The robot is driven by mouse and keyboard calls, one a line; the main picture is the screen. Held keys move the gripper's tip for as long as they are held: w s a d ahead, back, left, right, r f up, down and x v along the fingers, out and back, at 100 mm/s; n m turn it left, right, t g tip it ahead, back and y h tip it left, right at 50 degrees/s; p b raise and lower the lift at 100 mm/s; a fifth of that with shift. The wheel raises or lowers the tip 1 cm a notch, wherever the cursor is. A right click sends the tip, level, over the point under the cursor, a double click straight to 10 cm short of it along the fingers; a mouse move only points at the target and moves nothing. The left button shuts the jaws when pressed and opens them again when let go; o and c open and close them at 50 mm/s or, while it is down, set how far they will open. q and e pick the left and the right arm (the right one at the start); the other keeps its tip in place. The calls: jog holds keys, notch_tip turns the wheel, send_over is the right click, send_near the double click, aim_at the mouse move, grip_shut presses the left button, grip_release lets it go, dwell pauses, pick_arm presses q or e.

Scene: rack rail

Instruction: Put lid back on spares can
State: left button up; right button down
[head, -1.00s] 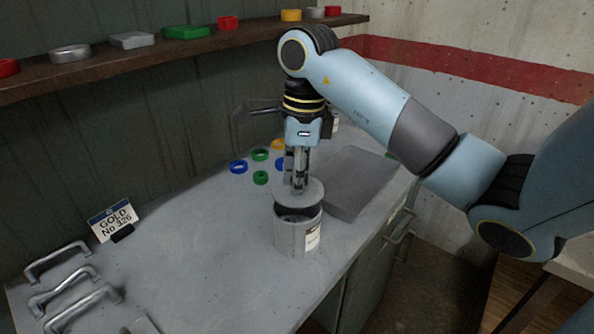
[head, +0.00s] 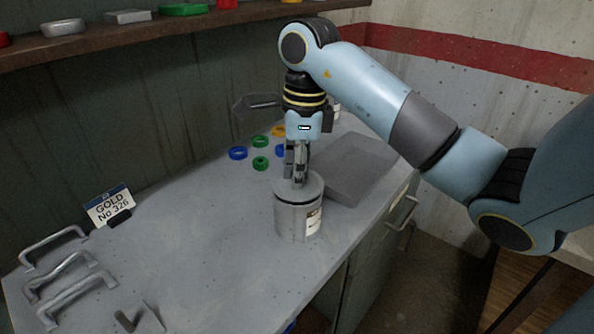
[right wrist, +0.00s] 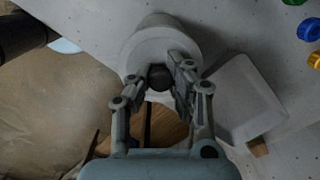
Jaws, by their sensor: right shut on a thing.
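The spares can (head: 297,223) is a grey cylinder with a pale label, upright near the front edge of the bench. Its round grey lid (head: 314,186) is level at the can's mouth, with a thin dark line beneath its rim. I cannot tell whether it is fully seated. My right gripper (head: 299,180) points straight down over the can, shut on the lid's knob. In the right wrist view the dark knob (right wrist: 160,77) is between the fingertips, above the lid (right wrist: 137,55). The can's inside is hidden. My left gripper is out of view.
A grey flat box (head: 352,170) stands close behind and right of the can. Several coloured rings (head: 238,153) lie behind it. Metal handles (head: 62,280) and a GOLD sign (head: 109,206) are at left. The bench (head: 200,250) is clear left of the can.

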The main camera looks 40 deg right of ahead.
jog(key=shift+f+b, duration=0.2)
jog(key=shift+b, duration=0.7)
dwell(1.6)
dwell(0.3)
jog(key=c, duration=0.7)
grip_release()
jog(key=shift+r+p, duration=0.95)
jog(key=shift+r, duration=0.35)
notch_tip(320, 180, up, 5)
jog(key=p, duration=0.4)
jog(key=shift+f, duration=0.2)
jog(key=shift+f, duration=0.1)
grip_shut()
